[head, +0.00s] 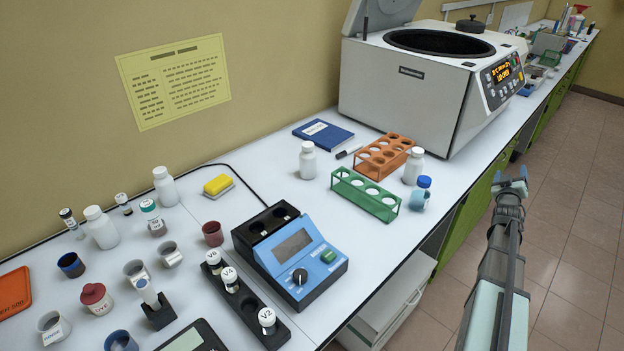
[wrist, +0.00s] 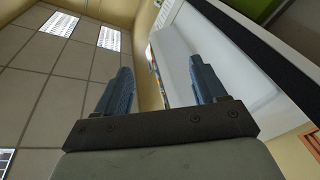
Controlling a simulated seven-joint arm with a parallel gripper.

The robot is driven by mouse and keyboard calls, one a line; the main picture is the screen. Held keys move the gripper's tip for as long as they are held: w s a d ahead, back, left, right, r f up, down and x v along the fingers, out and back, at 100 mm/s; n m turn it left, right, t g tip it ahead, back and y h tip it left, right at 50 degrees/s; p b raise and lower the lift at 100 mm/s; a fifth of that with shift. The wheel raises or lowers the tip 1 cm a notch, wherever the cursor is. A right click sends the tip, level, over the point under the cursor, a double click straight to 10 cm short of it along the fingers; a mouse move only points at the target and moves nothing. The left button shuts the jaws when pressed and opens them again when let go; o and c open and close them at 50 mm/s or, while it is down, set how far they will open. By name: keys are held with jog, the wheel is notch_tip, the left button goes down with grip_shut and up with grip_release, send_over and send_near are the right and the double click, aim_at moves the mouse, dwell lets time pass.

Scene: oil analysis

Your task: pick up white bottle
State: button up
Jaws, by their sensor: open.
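Several white bottles stand upright on the bench. One white bottle (head: 307,160) is near the blue notebook, and another white bottle (head: 413,165) is by the orange rack near the bench's front edge. Two more are at the left: a white bottle (head: 165,186) near the wall and a larger white bottle (head: 101,227). My gripper (head: 509,182) is at the right, out over the floor beside the bench and apart from all bottles. In the wrist view, my gripper (wrist: 160,72) has its fingers spread with nothing between them. No bottle can be made out there.
An orange rack (head: 386,154) and a green rack (head: 365,194) stand beside the right-hand bottles. A blue-capped bottle (head: 421,193) is near the edge. A large centrifuge (head: 403,88) stands behind. A blue device (head: 290,251) and a yellow sponge (head: 218,185) are further left.

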jog(key=w+a+r+n+t+y, duration=0.35)
jog(key=a+r, duration=0.25)
jog(key=a, duration=0.3)
jog(key=w+a+r+n+t+y, duration=0.2)
jog(key=w+a+r+n, duration=0.25)
jog(key=a+r, duration=0.35)
jog(key=w+a+r+n+t+y, duration=0.25)
jog(key=w+a+r, duration=0.2)
jog(key=a, duration=0.55)
jog(key=w+a+f+m+g+y, duration=0.1)
jog(key=a+g, duration=0.1)
jog(key=a, duration=1.1)
jog(key=w+a+m+g+y, duration=0.1)
jog(key=a+m+g+y, duration=0.1)
jog(key=a, duration=1)
jog(key=s+a+f+g+y, duration=0.2)
jog(key=a, duration=0.7)
jog(key=s+a+f+g+y, duration=0.1)
jog(key=s+a+g+y, duration=0.15)
jog(key=a, duration=0.65)
jog(key=n+g+y, duration=0.7)
jog(key=g, duration=0.6)
send_near(88, 213)
jog(key=x, duration=0.8)
jog(key=w+x, duration=0.1)
jog(key=x, duration=0.3)
jog(key=shift+d+f, duration=0.15)
jog(key=shift+f, duration=0.2)
grip_shut()
